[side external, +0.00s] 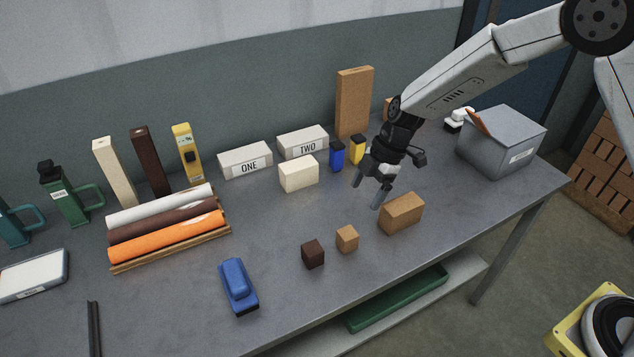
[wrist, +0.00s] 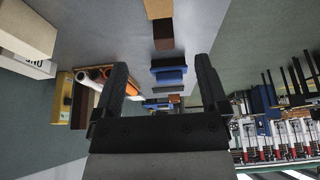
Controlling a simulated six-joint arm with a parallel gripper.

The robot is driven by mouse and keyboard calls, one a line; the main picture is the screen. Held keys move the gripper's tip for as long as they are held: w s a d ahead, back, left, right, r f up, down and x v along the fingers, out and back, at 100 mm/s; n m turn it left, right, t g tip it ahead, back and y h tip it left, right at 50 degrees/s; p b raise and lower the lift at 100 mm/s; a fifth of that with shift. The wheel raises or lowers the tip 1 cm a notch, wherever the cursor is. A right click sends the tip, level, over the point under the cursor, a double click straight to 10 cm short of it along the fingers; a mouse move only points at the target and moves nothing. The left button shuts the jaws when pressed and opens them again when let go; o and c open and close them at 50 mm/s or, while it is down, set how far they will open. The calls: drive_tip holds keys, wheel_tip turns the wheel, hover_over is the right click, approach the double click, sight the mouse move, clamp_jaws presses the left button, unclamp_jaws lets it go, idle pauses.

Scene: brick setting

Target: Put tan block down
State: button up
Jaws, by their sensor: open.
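I cannot tell which one the task means. My gripper (side external: 367,194) points down with its fingers apart and nothing between them, left of and behind the lying tan block and apart from it. In the wrist view my gripper (wrist: 161,66) is also open and empty; a tan piece (wrist: 158,8) shows at the top edge.
A dark brown cube (side external: 312,254) and a blue tool (side external: 238,286) stand at the front. A cream block (side external: 299,174) stands before the labelled blocks ONE (side external: 245,160) and TWO (side external: 303,142). A grey bin (side external: 502,141) is at right. Coloured rolls (side external: 165,229) lie left.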

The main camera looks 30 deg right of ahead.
drive_tip(key=s+d+r+m+t+h, duration=0.1)
drive_tip(key=s+d+r+m+h, duration=0.1)
drive_tip(key=s+d+m, duration=0.3)
drive_tip(key=s+d+r+m+t+h, duration=0.1)
drive_tip(key=s+d+r+m, duration=0.3)
drive_tip(key=s+m, duration=0.9)
drive_tip(key=s+d+h, duration=0.1)
drive_tip(key=d, duration=0.1)
drive_tip(key=shift+d+r+t, duration=0.15)
drive_tip(key=shift+d+t, duration=0.15)
